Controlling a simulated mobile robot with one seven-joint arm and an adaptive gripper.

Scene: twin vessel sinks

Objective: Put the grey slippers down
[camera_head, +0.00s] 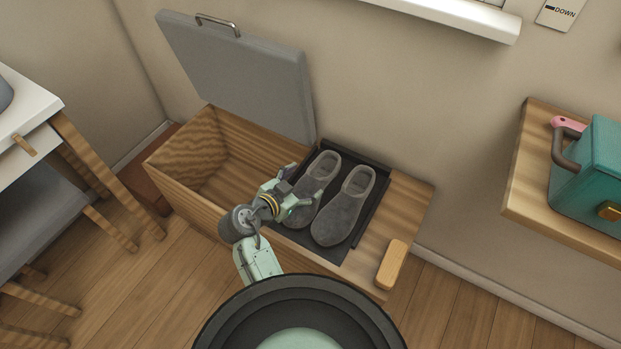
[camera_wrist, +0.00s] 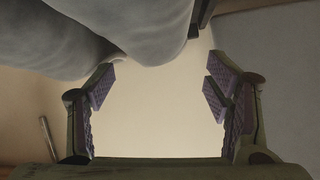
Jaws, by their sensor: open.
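A pair of grey slippers lies side by side in a black tray on the wooden bench: the left slipper (camera_head: 323,172) and the right slipper (camera_head: 344,208). My gripper (camera_head: 304,184) is at the left slipper, overlapping its left side in the head view. In the wrist view my gripper (camera_wrist: 160,90) is open, with only a pale surface showing between its fingers. Grey slipper shapes (camera_wrist: 135,25) fill the upper left of that view, beyond the fingers. I cannot tell whether a finger touches the slipper. The black tray (camera_head: 374,205) shows around the slippers.
The bench's left compartment (camera_head: 205,160) is open and looks empty, its grey padded lid (camera_head: 240,75) raised. A wooden-backed brush or block (camera_head: 391,264) lies on the bench's right end. A shelf (camera_head: 518,185) with a teal case (camera_head: 590,175) is at right; a white table (camera_head: 25,105) is at left.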

